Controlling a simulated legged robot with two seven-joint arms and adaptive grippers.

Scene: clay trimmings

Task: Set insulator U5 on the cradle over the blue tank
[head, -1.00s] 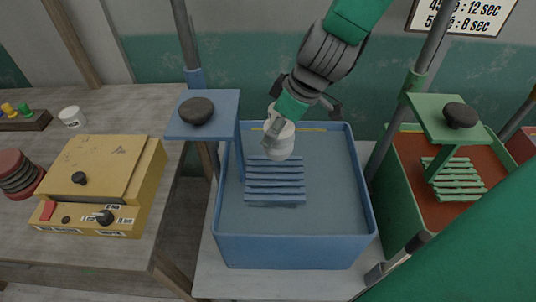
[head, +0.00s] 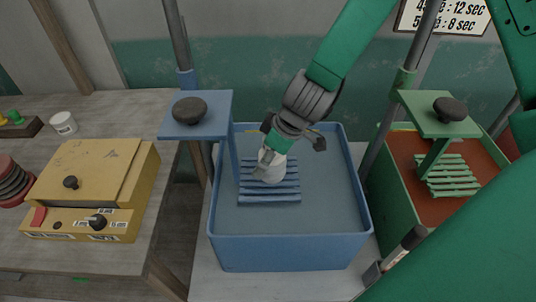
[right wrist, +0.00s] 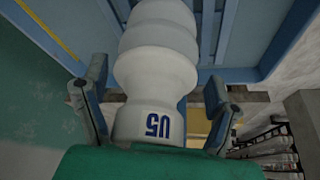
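The white ribbed insulator U5 (head: 272,167) is over the far part of the slatted blue cradle (head: 268,197). I cannot tell whether it touches the slats. In the right wrist view it is large, with blue "U5" lettering on its near end (right wrist: 150,60). The cradle hangs inside the blue tank (head: 290,252) from a blue bracket (head: 217,128) with a dark knob. My left gripper is not in view.
A green tank (head: 388,205) with a green cradle (head: 452,172) stands to the right. The blue bracket's post rises close left of the insulator.

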